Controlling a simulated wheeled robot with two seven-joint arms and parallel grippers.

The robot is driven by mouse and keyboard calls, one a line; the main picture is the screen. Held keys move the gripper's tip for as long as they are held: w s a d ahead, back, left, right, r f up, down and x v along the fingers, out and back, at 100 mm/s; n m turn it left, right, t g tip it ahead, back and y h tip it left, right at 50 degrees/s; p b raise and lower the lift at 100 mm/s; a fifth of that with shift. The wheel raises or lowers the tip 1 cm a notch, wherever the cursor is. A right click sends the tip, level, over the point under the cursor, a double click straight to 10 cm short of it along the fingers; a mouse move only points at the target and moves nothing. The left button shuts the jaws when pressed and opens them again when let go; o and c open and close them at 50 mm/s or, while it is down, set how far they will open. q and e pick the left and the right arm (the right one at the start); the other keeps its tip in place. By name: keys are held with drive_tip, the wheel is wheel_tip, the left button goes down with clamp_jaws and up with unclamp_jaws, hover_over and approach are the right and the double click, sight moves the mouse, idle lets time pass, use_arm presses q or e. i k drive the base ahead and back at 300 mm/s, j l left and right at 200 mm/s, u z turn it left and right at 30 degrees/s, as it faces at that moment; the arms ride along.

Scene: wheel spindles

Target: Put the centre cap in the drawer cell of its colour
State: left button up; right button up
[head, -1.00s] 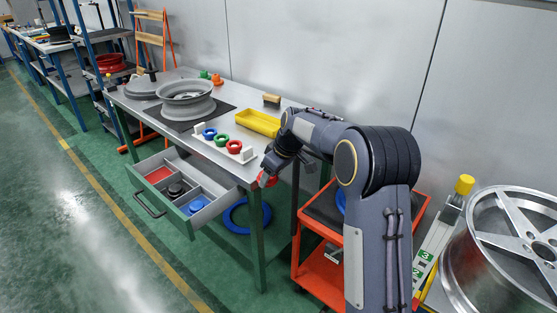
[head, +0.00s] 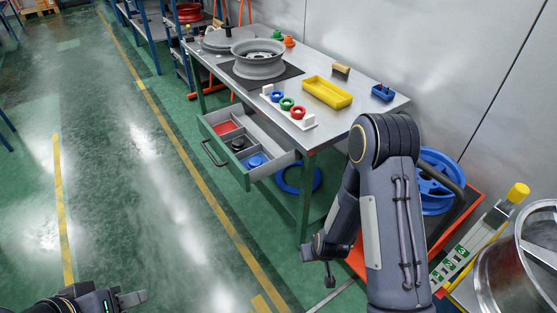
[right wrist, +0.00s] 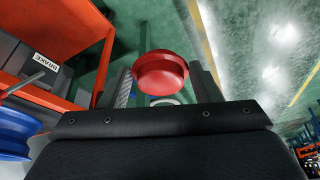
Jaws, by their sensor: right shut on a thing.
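The red centre cap (right wrist: 160,72) is between the fingers of my right gripper (right wrist: 163,88) in the right wrist view, and the gripper is shut on it. In the head view my right gripper (head: 328,276) hangs low, off the table's near corner, and the cap is hidden there. The open drawer (head: 212,151) under the table has a red cell (head: 225,127) at the far end. A black cap (head: 238,143) is in its middle cell and a blue one (head: 256,161) in its near cell. My left gripper (head: 132,298) is low at the bottom left, away from everything; its opening is unclear.
The table (head: 330,122) carries a rim (head: 258,62), a rack of coloured rings (head: 287,103), a yellow tray (head: 328,92) and a brush. An orange cart (head: 470,200) with a blue wheel (head: 436,185) stands at right. The floor left of the drawer is clear.

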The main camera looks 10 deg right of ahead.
sight(224, 131)
drive_tip(key=i+j+z, duration=0.1)
drive_tip(key=z, duration=0.35)
drive_tip(key=i+j+z, duration=0.1)
drive_tip(key=j+z, duration=0.2)
drive_tip(key=z, duration=0.2)
drive_tip(key=i+j+z, duration=0.1)
drive_tip(key=j+z, duration=0.25)
drive_tip(key=j, duration=0.95)
drive_tip(key=j+z, duration=0.35)
drive_tip(key=j, duration=0.95)
drive_tip(key=k, duration=0.05)
